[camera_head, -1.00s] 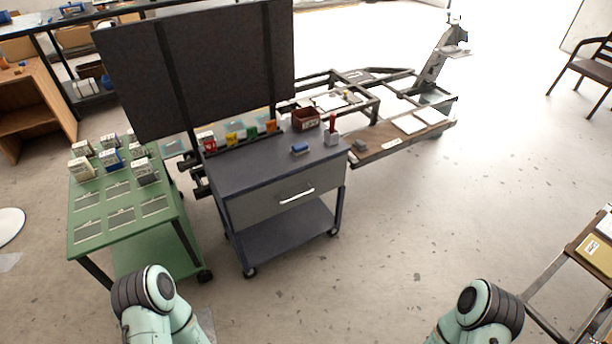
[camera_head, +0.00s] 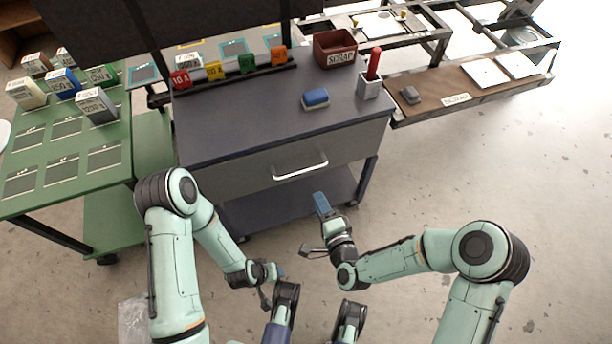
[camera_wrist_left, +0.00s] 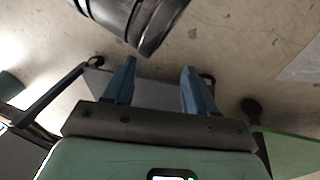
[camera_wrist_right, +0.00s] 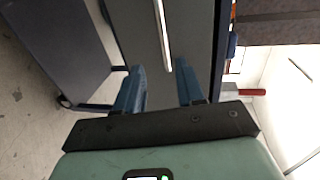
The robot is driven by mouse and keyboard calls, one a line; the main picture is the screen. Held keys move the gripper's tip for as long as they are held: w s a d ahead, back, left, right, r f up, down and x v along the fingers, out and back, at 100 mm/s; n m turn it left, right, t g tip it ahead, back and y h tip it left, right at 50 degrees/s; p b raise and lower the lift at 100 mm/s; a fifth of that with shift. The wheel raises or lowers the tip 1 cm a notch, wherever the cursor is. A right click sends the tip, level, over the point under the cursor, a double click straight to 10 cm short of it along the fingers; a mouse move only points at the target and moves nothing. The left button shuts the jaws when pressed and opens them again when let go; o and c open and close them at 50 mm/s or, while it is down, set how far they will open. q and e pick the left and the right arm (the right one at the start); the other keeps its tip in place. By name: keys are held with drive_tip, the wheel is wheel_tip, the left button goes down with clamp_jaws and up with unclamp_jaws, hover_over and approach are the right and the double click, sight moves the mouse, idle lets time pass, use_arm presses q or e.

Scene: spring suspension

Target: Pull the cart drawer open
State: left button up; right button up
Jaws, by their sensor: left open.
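The dark grey cart (camera_head: 250,125) stands in front of me. Its drawer (camera_head: 235,181) looks closed, with its front flush under the top. A pale bar handle (camera_head: 300,171) runs across the drawer front. In the right wrist view the handle (camera_wrist_right: 162,38) lies ahead of the space between my fingers. My right gripper (camera_head: 322,205) is open and empty, a short way in front of the handle and apart from it; its spread blue fingers show in its wrist view (camera_wrist_right: 159,75). My left gripper (camera_head: 280,271) is open and empty, farther from the cart; its wrist view shows spread fingers (camera_wrist_left: 157,73).
On the cart top are a blue block (camera_head: 315,98), a red scrap bin (camera_head: 335,48), a holder with a red-handled tool (camera_head: 369,86) and several coloured tags. A green table (camera_head: 70,180) stands at the left. Floor (camera_head: 520,190) is clear at the right.

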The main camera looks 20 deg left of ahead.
approach(305, 170)
drive_tip(key=w+a+f, duration=0.1)
drive_tip(key=w, duration=0.1)
drive_tip(key=b+x, duration=0.2)
drive_tip(key=x, duration=0.6)
drive_tip(key=shift+s+f+b, duration=0.1)
drive_tip(key=shift+b, duration=0.2)
use_arm(q)
drive_tip(key=shift+g, duration=0.5)
drive_tip(key=f, duration=0.1)
drive_tip(key=s+a+f, duration=0.1)
drive_tip(key=f, duration=0.1)
drive_tip(key=s+f, duration=0.1)
drive_tip(key=shift+s+a+f, duration=0.1)
drive_tip(key=shift+a+f, duration=0.05)
drive_tip(key=shift+f, duration=0.1)
use_arm(e)
clamp_jaws()
